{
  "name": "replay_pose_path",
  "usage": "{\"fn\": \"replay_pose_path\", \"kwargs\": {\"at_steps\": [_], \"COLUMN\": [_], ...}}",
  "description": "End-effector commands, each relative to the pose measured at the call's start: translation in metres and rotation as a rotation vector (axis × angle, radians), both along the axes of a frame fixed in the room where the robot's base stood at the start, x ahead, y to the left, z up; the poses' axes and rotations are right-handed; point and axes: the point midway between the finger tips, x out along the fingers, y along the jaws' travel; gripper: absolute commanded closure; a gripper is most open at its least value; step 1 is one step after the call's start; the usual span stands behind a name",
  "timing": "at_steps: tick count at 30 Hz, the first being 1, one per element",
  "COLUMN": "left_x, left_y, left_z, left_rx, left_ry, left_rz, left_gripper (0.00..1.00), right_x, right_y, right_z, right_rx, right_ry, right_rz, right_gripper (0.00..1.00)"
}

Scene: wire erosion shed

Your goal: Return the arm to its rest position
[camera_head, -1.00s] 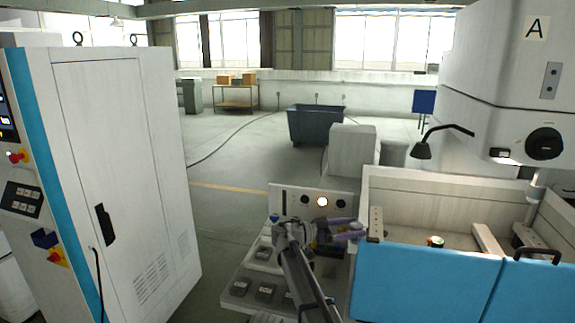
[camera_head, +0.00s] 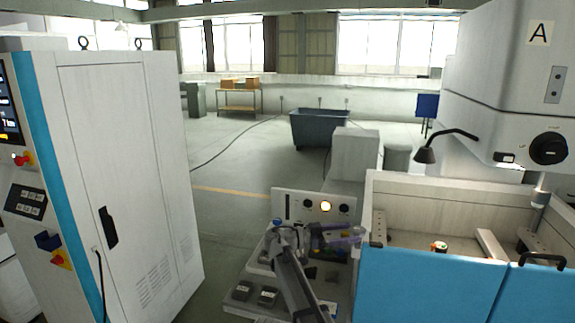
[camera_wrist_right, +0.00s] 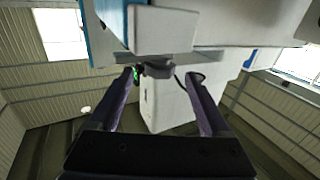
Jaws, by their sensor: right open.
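My right arm reaches up from the bottom centre of the head view. Its right gripper (camera_head: 345,238) has purple-grey fingers that point right, in front of the grey control console and near the left end of the machine's tank. In the right wrist view the two fingers of this gripper (camera_wrist_right: 161,76) stand apart with nothing held between them. My left gripper is not in view.
A control console (camera_head: 290,203) with a lit button stands behind my right arm. The blue-fronted tank (camera_head: 430,288) is close on the right, below the machine head (camera_head: 490,90). A tall white cabinet (camera_head: 130,150) stands left. Floor (camera_head: 230,170) lies open beyond.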

Motion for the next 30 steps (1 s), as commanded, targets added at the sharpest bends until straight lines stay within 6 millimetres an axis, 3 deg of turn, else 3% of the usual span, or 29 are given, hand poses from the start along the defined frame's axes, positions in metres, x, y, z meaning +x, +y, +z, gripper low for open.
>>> {"fn": "replay_pose_path", "kwargs": {"at_steps": [5,6,17,30], "left_x": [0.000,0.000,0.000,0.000], "left_y": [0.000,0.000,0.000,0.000], "left_z": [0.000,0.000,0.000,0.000], "left_rx": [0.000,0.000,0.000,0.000], "left_ry": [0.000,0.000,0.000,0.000], "left_rz": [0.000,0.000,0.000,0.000], "left_gripper": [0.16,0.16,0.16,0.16], "right_x": [-0.005,-0.005,0.007,0.002], "right_y": [0.036,0.021,-0.049,-0.047], "right_z": [0.000,0.000,0.000,0.000], "right_rx": [0.000,0.000,0.000,0.000], "right_ry": [0.000,0.000,0.000,0.000], "right_rz": [0.003,-0.004,-0.002,0.383], "right_gripper": [0.18,0.18,0.18,0.18]}}
